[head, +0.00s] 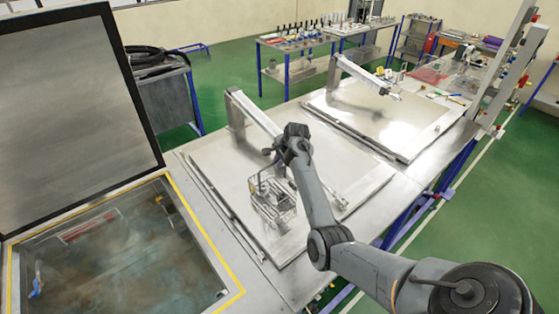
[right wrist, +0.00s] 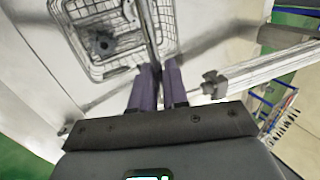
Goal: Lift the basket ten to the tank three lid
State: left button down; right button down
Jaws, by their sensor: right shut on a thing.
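The wire basket (head: 272,203) hangs from my right gripper (head: 268,172), over the near closed metal lid (head: 225,168). My right gripper is shut on the basket's upright handle. In the right wrist view the basket (right wrist: 85,62) lies beyond the two purple-grey fingers (right wrist: 158,88), with a dark gear-like part (right wrist: 102,43) inside it. A second closed metal lid (head: 375,115) lies farther back. At the left, another lid (head: 75,110) stands raised behind an open tank (head: 120,255) with murky liquid. I cannot read any tank or basket numbers. My left gripper is not in view.
A silver lid arm (head: 258,118) rises from a post at the near lid's back edge and reaches across it. Another lid arm (head: 362,72) crosses the farther lid. Tables with small parts (head: 298,38) stand at the back.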

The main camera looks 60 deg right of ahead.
dwell(0.4)
jog(key=shift+f, duration=0.35)
jog(key=c, duration=1.1)
grip_release()
jog(key=shift+d, duration=0.1)
jog(key=shift+o, duration=0.2)
jog(key=shift+f, duration=0.15)
